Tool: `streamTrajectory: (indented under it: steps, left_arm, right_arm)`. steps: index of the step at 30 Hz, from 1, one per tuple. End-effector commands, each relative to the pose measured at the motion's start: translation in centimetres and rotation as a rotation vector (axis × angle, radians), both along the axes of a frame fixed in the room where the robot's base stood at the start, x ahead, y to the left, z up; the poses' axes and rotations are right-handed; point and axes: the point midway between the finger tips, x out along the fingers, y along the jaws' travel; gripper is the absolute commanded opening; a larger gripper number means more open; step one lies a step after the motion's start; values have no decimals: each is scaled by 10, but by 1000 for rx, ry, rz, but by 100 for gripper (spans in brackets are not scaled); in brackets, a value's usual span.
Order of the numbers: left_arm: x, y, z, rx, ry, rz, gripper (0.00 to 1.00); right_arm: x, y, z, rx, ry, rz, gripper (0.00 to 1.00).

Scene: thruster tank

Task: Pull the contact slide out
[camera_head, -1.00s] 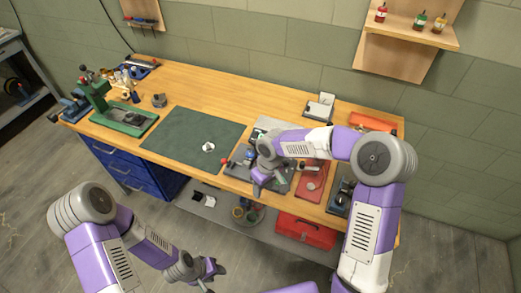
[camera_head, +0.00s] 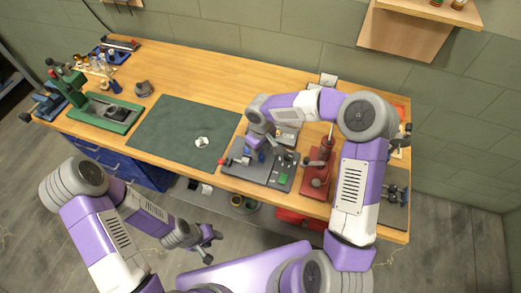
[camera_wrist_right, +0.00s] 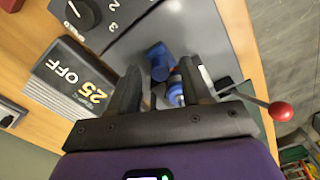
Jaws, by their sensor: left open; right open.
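A dark grey fixture plate (camera_head: 240,173) lies on the bench right of the green mat. It carries a blue part (camera_wrist_right: 158,60), a red ball on a thin lever (camera_wrist_right: 281,112) and a green piece (camera_head: 283,178). I cannot tell for sure which part is the contact slide. My right gripper (camera_head: 262,146) is over the plate's back left. In the right wrist view my right gripper (camera_wrist_right: 158,78) is open, with the blue part and a blue-and-white cylinder between or just beyond its fingers. Contact is unclear. My left gripper (camera_head: 208,236) is open and empty before the bench.
In the wrist view, a grey block marked "25 OFF" (camera_wrist_right: 72,78) and a dial (camera_wrist_right: 80,15) are beside the fingers. A red press-like tool (camera_head: 318,172) stands right of the plate. A green press (camera_head: 105,112) stands far left.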

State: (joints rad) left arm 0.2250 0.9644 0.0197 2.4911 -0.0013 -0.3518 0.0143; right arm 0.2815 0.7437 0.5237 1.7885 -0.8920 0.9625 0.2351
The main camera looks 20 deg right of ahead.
Motion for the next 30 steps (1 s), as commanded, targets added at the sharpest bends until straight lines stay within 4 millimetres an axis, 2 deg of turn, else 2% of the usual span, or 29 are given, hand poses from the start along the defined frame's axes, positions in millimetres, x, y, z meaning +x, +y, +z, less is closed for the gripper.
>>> streamTrajectory:
  steps: [3,11,20,21,30]
  left_arm:
    - [0,0,-1,0,-1,0,43]
    - [0,0,-1,0,-1,0,43]
    - [0,0,-1,0,-1,0,43]
    - [0,0,-1,0,-1,0,43]
    - [0,0,-1,0,-1,0,43]
  right_arm:
    - [0,0,-7,0,1,1,48]
    - [0,0,-8,0,0,0,48]
    - [0,0,-8,0,0,0,2]
    - [0,0,-8,0,0,0,0]
    - [0,1,-8,0,0,5,0]
